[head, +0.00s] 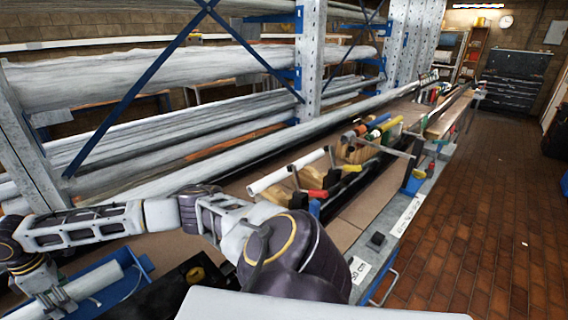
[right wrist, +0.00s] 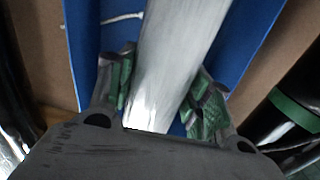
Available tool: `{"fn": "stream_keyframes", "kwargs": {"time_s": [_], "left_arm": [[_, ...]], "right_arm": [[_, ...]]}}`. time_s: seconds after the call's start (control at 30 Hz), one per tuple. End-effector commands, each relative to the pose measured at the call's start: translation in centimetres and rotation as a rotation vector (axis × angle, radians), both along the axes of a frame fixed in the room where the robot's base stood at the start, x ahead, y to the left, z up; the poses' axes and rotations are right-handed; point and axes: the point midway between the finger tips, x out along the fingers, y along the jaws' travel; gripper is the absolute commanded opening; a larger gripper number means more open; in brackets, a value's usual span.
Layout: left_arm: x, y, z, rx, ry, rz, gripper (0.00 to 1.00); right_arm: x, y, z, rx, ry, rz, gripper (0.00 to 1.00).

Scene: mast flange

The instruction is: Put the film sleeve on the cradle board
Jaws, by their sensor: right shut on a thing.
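The film sleeve is a pale grey-white tube (head: 88,284) at the lower left of the head view, over a blue tray-like board (head: 128,285). In the right wrist view the sleeve (right wrist: 172,60) runs between the green-padded fingers of my right gripper (right wrist: 165,80), which is shut on it. The blue surface (right wrist: 92,40) lies below. I cannot tell whether the sleeve touches it. Wooden supports (head: 278,190) with another white tube (head: 287,171) stand mid-bench. I cannot tell for certain which is the cradle board. My left gripper is not in view.
Clamps with red handles (head: 317,194) and a wooden block with coloured tools (head: 358,148) stand along the bench. A rack of long wrapped rolls (head: 130,75) is behind. A black case (head: 185,283) lies right of the blue board.

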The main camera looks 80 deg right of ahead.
Motion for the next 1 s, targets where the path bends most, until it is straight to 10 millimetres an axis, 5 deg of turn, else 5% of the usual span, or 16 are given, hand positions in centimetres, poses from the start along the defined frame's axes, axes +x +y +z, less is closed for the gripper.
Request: {"fn": "stream_keyframes", "kwargs": {"time_s": [0.47,1.0], "left_arm": [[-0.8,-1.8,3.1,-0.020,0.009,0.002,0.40],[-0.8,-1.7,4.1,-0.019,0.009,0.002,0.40]], "right_arm": [[0.0,0.0,4.4,0.001,-0.001,0.001,0.26],[0.0,0.0,6.0,0.000,-0.001,0.001,0.26]]}}
